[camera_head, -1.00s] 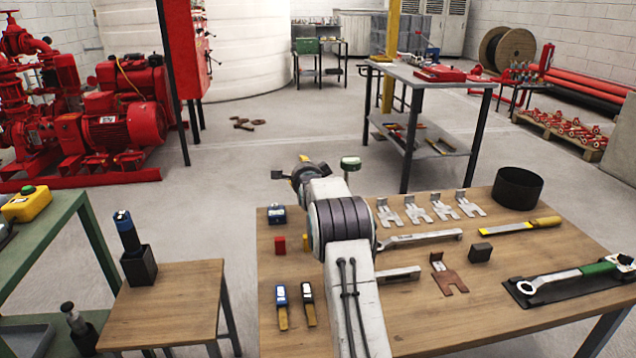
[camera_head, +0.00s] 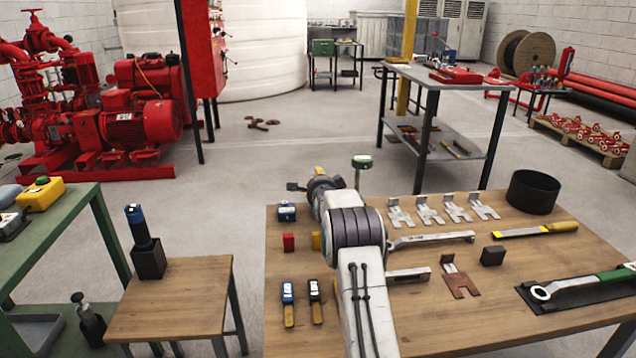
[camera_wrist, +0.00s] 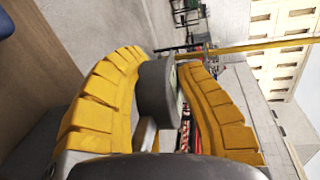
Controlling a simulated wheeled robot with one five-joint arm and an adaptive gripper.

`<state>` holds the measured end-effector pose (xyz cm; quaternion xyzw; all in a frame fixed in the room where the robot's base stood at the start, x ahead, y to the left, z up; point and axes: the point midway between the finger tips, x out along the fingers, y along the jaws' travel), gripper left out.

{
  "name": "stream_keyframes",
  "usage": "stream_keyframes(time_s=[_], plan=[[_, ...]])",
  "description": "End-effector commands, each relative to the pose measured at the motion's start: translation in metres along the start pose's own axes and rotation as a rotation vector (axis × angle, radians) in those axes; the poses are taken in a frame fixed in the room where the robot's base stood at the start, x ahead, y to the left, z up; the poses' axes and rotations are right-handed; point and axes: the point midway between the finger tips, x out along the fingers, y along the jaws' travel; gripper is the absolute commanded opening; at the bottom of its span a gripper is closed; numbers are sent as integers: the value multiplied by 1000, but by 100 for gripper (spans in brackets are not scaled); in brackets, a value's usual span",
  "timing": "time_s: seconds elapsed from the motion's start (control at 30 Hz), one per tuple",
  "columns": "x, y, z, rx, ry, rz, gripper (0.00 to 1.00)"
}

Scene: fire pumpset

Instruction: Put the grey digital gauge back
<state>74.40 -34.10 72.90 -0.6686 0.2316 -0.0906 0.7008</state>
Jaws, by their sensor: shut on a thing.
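The grey digital gauge (camera_wrist: 155,95) is in the wrist view, a dark grey round body seen edge-on with a pale greenish face on its right side. A light grey stem under it runs towards the palm. My gripper (camera_wrist: 162,62) is shut on it, one yellow finger on each side. In the head view my gripper (camera_head: 319,178) is at the far left part of the wooden table, above its far edge. I cannot make the gauge out clearly there.
Open floor lies beyond.

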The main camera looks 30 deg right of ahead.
Motion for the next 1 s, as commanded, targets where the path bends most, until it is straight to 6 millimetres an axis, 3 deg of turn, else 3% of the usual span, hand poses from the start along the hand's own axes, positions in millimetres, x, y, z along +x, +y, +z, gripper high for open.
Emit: stream_keyframes(time_s=[0.27, 0.3, 0.53, 1.0], plan=[[0, 0, 0, 0, 0, -7, 0], [1, 3, 0, 0, 0, 1, 35], [0, 3, 0, 0, 0, 1, 55], [-4, 0, 0, 0, 0, 2, 56]])
